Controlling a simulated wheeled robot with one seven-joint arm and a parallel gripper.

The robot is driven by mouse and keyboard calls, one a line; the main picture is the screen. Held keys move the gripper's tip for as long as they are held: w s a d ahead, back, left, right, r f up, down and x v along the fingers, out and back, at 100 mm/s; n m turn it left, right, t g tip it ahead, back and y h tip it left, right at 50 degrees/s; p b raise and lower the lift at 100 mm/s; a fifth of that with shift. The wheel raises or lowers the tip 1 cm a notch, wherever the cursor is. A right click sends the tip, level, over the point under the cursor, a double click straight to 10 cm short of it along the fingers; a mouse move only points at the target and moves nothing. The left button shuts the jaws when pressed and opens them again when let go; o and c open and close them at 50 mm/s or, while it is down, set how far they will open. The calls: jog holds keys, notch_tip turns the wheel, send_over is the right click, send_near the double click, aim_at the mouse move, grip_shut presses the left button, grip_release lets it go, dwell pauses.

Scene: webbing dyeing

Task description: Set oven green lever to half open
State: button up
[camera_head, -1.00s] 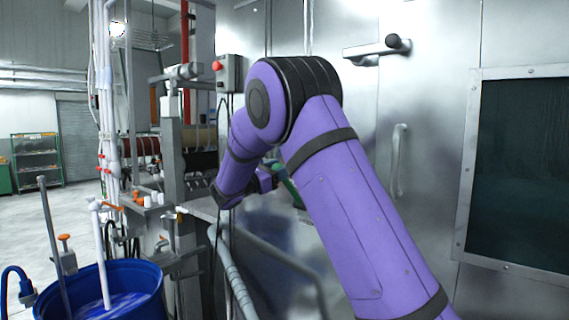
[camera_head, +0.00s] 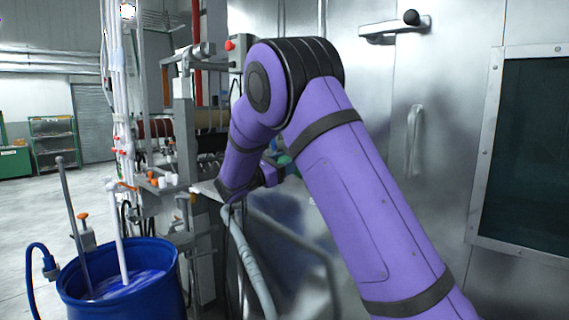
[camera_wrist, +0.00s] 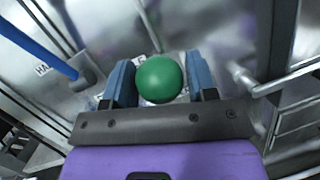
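The oven's green lever shows as a round green knob (camera_wrist: 159,79) in the wrist view, between my gripper's two blue fingers. My gripper (camera_wrist: 160,75) is spread around the knob, with a finger on each side and narrow gaps at most; whether either finger touches it is hard to tell. In the head view, a bit of green (camera_head: 292,170) shows by my gripper (camera_head: 280,170), largely hidden behind my purple arm. The lever's angle cannot be read.
A blue bar (camera_wrist: 40,47) lies at the upper left of the wrist view, beside a metal panel with partly legible lettering. Metal rails (camera_wrist: 290,80) are at the right. In the head view, a blue barrel (camera_head: 165,290) stands lower left and the steel oven door (camera_head: 440,130) at right.

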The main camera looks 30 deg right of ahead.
jog(key=shift+o, duration=1.3)
jog(key=v, duration=1)
jog(key=shift+a, duration=0.35)
jog(key=shift+s, duration=0.15)
